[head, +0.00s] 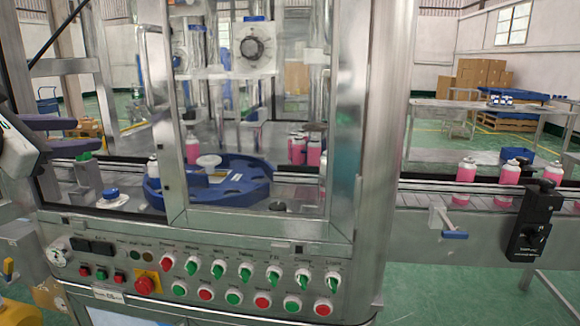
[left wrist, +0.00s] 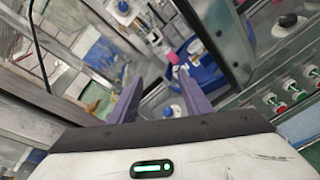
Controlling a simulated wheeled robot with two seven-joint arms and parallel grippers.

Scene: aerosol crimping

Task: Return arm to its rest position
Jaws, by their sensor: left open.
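My left gripper (head: 60,136) is at the left edge of the head view, beside the crimping machine, with its purple fingers pointing right. In the left wrist view its two purple fingers (left wrist: 158,98) are spread apart with nothing between them. The machine's conveyor and blue star wheel (head: 222,186) lie beyond the fingertips. My right gripper is not in view.
The control panel (head: 200,268) with several switches and a red button runs along the machine's front. Pink cans (head: 466,172) stand on the conveyor at the right. A metal frame post (head: 385,120) and clear door stand in the middle. Green floor lies around the machine.

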